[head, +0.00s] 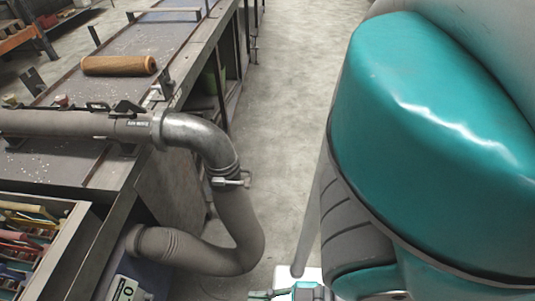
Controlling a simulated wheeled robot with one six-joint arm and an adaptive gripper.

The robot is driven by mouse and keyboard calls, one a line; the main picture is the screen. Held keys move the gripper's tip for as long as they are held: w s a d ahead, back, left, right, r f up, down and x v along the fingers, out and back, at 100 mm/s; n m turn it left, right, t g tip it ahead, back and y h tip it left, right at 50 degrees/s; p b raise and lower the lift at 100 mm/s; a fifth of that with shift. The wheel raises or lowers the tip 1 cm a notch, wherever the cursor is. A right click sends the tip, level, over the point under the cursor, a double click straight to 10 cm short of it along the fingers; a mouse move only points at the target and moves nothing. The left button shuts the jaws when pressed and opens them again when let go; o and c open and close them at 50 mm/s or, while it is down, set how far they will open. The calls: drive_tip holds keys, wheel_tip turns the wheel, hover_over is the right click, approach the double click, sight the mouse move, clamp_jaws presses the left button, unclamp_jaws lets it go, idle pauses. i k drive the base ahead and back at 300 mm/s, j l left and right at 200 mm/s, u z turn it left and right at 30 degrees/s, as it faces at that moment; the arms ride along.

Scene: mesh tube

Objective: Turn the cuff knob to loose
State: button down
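The cuff knob appears to be the small pale metal handle (229,182) on a clamp band around the grey hose (237,225), just below the metal elbow (195,130). It sticks out across the front of the band. It is too small to tell its setting. A large teal and grey part of my arm fills the right side. Small teal parts of mine show at the bottom edge, cut off by the frame. I cannot make out my gripper fingers, and nothing of mine is seen touching the knob.
A grey mesh tube (70,123) lies across the bench (75,185) and joins the elbow. A brown roll (118,65) lies farther back. A drawer of colourful tools (30,245) is at lower left. The hose curves down to a blue-grey machine (135,275). Concrete floor (285,90) is clear behind.

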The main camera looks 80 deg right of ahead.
sight(246, 183)
drive_tip(key=k+z, duration=0.3)
drive_tip(key=z, duration=0.15)
drive_tip(key=k+z, duration=0.25)
drive_tip(key=z, duration=0.25)
